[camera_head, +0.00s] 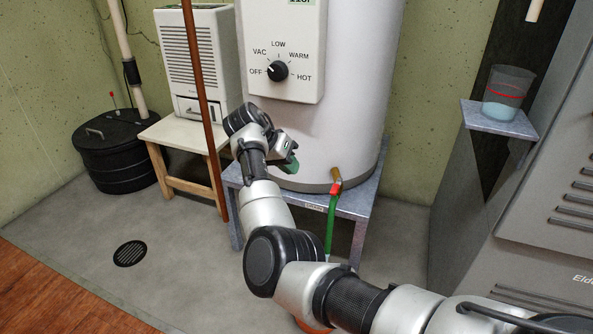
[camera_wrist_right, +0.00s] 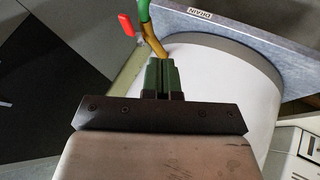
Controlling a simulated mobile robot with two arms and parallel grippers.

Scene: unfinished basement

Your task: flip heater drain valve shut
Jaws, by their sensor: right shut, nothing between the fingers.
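The water heater (camera_head: 335,110) is a white cylinder standing on a grey metal stand (camera_head: 358,203). A brass drain valve (camera_head: 336,174) sticks out low on its front, with a small red handle (camera_head: 335,190) and a green hose hanging below. In the right wrist view the brass valve (camera_wrist_right: 152,43) lies just beyond my fingertips, and the red handle (camera_wrist_right: 127,25) juts out to one side of it. My right gripper (camera_head: 292,166), with green fingers, is left of the valve in the head view, near the tank. Its fingers (camera_wrist_right: 160,68) are shut and empty. My left gripper is not in view.
A brown vertical pipe (camera_head: 205,100) stands left of my arm. A white appliance (camera_head: 195,55) sits on a wooden stool (camera_head: 160,134); a black lidded basin (camera_head: 115,150) is further left. A beaker (camera_head: 507,92) stands on a shelf at right. A floor drain (camera_head: 130,253) is at lower left.

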